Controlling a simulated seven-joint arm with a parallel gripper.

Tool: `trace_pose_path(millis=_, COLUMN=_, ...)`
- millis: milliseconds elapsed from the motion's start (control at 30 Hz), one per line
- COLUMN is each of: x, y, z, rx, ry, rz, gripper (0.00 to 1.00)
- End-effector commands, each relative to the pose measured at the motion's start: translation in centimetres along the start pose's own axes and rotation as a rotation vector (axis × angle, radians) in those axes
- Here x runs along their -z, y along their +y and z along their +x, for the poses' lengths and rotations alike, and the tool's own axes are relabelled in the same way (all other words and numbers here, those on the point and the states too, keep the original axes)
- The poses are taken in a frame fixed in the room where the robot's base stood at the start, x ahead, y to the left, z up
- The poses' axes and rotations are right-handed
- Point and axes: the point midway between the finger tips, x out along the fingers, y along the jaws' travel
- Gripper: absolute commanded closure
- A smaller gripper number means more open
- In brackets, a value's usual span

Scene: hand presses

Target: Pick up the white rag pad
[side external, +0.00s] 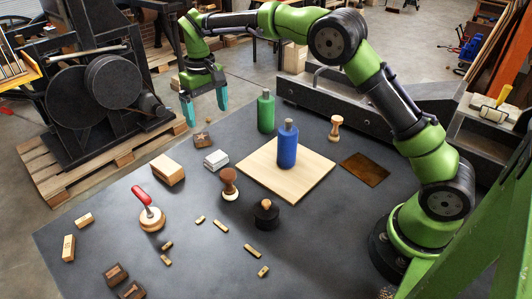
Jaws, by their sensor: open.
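The white rag pad (216,158) looks like a small white-grey block lying flat on the dark table, left of the light wooden board. My gripper (206,114) has two teal fingers pointing down. It is open with nothing between the fingers, and hangs above the far edge of the table, higher than the pad and behind it in the picture. The pad is in full view and nothing touches it from above.
A wooden block (167,170) and a small star-marked block (202,139) lie close to the pad. A brown-knobbed stamp (229,184) stands in front. A green bottle (265,112) and a blue bottle (287,146) stand to the right. Bare table (105,215) shows at left.

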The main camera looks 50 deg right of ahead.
Motion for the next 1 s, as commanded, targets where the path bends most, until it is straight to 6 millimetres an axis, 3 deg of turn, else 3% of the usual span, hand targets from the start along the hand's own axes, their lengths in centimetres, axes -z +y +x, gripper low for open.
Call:
trace_pose_path(millis=400, x=-0.1, y=0.0, z=8.7, rx=0.001, ry=-0.002, rz=0.002, gripper=0.04)
trace_pose_path(millis=667, x=-0.1, y=0.0, z=10.7, rx=0.002, ry=0.000, rz=0.002, gripper=0.04)
trace_pose_path(millis=1000, x=-0.3, y=0.3, z=15.2, rx=0.002, ry=0.000, rz=0.002, gripper=0.04)
